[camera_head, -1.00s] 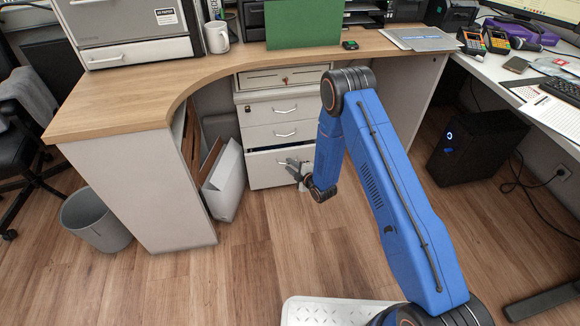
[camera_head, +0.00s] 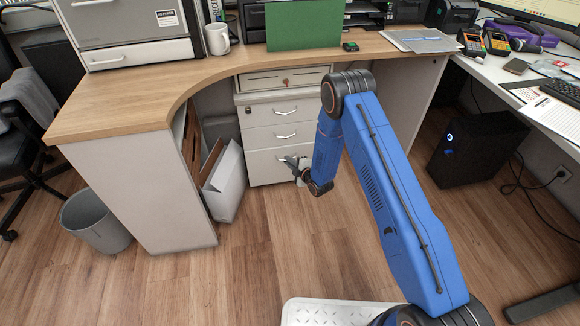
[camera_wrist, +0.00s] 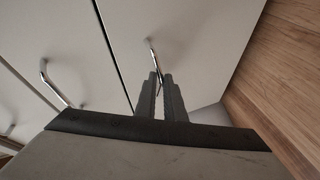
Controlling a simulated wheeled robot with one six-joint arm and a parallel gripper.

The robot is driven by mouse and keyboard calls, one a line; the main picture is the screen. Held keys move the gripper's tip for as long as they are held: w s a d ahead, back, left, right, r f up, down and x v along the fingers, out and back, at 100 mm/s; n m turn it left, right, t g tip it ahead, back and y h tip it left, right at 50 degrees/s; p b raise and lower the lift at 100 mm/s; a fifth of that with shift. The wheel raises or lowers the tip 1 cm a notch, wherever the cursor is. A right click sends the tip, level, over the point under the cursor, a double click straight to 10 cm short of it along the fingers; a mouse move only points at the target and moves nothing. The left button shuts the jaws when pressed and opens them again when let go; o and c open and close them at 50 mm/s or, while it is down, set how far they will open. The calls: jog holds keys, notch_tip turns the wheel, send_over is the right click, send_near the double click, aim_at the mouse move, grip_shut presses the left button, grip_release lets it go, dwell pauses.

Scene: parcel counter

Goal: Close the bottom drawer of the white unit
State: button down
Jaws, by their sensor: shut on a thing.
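The white drawer unit (camera_head: 252,138) stands under the wooden counter. Its bottom drawer (camera_head: 264,170) now looks flush with the drawers above, with no open gap visible along its top. My gripper (camera_head: 289,161) is at the front of this drawer and covers its handle in the head view. In the wrist view, my gripper's two dark fingers (camera_wrist: 161,80) are close together around the shiny bar handle (camera_wrist: 153,53) of the bottom drawer (camera_wrist: 185,35). A thin dark seam separates this drawer from the middle drawer (camera_wrist: 75,40).
A white box (camera_head: 226,185) stands on the floor left of the unit. A grey bin (camera_head: 97,222) is farther left, and a black computer tower (camera_head: 475,150) stands at the right. The wooden floor (camera_head: 240,265) in front of the unit is clear.

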jog(key=shift+w+a+f, duration=0.1)
jog(key=shift+w+f, duration=0.05)
jog(key=shift+w, duration=0.35)
jog(key=c, duration=1.9)
grip_release()
jog(key=v, duration=1.7)
